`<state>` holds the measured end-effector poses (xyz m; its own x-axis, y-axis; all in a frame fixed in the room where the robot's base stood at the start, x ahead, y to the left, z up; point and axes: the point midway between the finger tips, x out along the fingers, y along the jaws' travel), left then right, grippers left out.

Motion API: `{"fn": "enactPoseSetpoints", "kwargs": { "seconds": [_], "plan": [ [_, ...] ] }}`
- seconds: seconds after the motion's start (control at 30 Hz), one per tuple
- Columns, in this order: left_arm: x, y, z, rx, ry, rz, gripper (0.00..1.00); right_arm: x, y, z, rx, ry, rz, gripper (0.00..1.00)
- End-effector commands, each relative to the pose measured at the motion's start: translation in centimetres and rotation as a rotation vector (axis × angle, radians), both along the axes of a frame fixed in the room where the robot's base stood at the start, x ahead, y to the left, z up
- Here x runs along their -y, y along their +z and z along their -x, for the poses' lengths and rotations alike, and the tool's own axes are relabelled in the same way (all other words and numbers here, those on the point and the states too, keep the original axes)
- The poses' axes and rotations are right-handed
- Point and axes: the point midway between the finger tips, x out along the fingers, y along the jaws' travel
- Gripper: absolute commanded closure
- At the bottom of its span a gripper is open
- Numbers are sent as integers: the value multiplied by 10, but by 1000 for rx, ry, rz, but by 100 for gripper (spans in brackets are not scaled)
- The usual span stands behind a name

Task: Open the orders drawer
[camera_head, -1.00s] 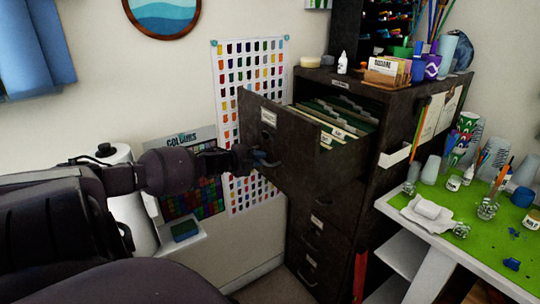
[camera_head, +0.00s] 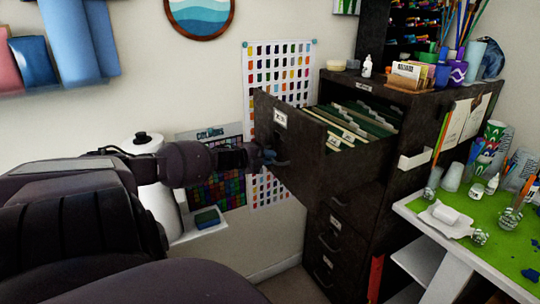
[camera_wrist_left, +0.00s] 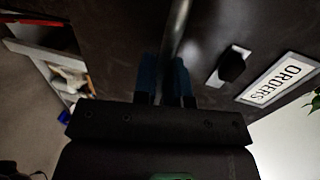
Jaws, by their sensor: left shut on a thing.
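The orders drawer (camera_head: 287,146) is the top drawer of the dark filing cabinet (camera_head: 402,134). It stands pulled out, and hanging file folders (camera_head: 350,124) show inside it. Its front bears a label reading ORDERS (camera_wrist_left: 279,79) in the left wrist view. My left gripper (camera_head: 268,157) is at the drawer front, shut on the drawer's handle. In the left wrist view its blue fingertips (camera_wrist_left: 165,78) lie on both sides of the metal handle bar (camera_wrist_left: 176,35). My right gripper is in neither view.
Lower drawers (camera_head: 330,241) of the cabinet are shut. A green-topped table (camera_head: 470,222) with cups and bottles stands at the right. A paper roll (camera_head: 153,190) and a small shelf (camera_head: 202,232) are behind my left arm. Cups and jars stand on the cabinet.

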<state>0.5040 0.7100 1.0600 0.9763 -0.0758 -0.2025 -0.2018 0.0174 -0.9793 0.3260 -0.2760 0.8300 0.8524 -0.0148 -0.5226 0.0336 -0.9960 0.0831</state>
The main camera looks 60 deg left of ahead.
Motion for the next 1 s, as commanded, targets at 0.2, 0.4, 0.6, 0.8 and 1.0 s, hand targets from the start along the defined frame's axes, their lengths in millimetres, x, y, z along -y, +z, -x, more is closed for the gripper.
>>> {"fn": "enactPoseSetpoints", "kwargs": {
  "seconds": [0.2, 0.4, 0.6, 0.8, 1.0],
  "plan": [
    [1, -1, 0, -1, -2, 0, 78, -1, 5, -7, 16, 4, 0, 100],
    [0, 0, 0, 0, -1, 0, 63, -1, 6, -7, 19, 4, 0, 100],
    [0, 0, 1, 0, -1, 0, 63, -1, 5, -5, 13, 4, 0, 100],
    [-1, 1, 11, -1, -1, 1, 63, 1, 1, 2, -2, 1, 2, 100],
    [-2, 6, 33, -2, 0, 1, 63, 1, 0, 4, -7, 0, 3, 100]
  ]
}}
